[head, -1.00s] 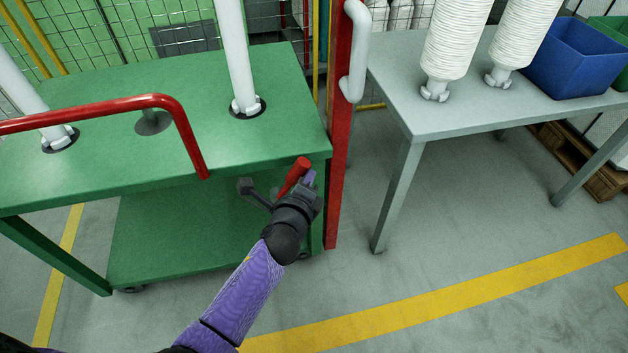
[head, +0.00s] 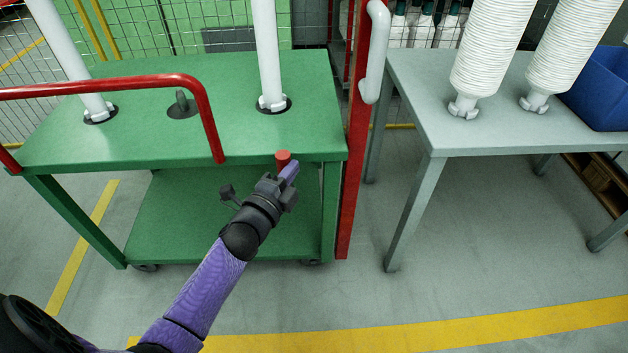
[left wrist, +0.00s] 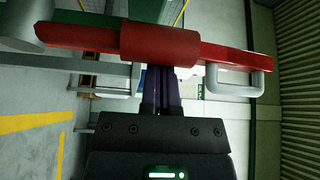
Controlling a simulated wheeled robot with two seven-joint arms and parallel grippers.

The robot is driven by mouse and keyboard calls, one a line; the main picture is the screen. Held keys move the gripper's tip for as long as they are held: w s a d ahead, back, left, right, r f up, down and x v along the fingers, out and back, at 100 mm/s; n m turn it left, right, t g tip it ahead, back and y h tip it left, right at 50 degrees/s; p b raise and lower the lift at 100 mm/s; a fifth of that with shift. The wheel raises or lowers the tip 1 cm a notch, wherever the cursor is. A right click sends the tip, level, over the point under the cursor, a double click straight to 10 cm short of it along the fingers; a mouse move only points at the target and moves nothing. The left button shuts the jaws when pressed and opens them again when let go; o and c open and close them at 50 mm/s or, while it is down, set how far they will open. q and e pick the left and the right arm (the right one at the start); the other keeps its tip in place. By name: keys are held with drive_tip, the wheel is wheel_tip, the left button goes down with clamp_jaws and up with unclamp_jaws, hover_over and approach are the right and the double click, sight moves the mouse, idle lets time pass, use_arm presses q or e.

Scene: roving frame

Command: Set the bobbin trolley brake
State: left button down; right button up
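The green bobbin trolley (head: 215,139) stands on the left of the head view. A short red grip (head: 283,160), which looks like the brake lever's handle, shows at the front right edge of its top. My left gripper (head: 289,171) is right at this grip. In the left wrist view the red grip (left wrist: 160,43) lies crosswise over the ends of my purple fingers (left wrist: 166,88). The fingers are close together and look shut, with the grip at their tips, not visibly clasped between them. Their tips are hidden. Contact looks likely. My right gripper is out of view.
A red post (head: 356,170) with a white handle (head: 376,55) stands just right of the trolley corner. A red push bar (head: 205,120) rises at the left. A grey table (head: 430,90) with white bobbins stands right. Floor in front is clear.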

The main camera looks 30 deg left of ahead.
use_arm(q)
drive_tip(key=shift+s+a+f+n+t+y+b, duration=0.15)
drive_tip(key=shift+s+a+n+t+b, duration=0.2)
drive_tip(key=shift+a+n, duration=0.3)
drive_tip(key=shift+s+a+f+n+t+y+b, duration=0.1)
drive_tip(key=shift+s+a+n+t+y+b, duration=0.1)
drive_tip(key=shift+s+a+n, duration=0.35)
drive_tip(key=shift+s+a+f+n+t+y+b, duration=0.1)
drive_tip(key=shift+s+a+n+t+y+b, duration=0.15)
drive_tip(key=shift+a+n, duration=0.45)
drive_tip(key=shift+s+r, duration=0.1)
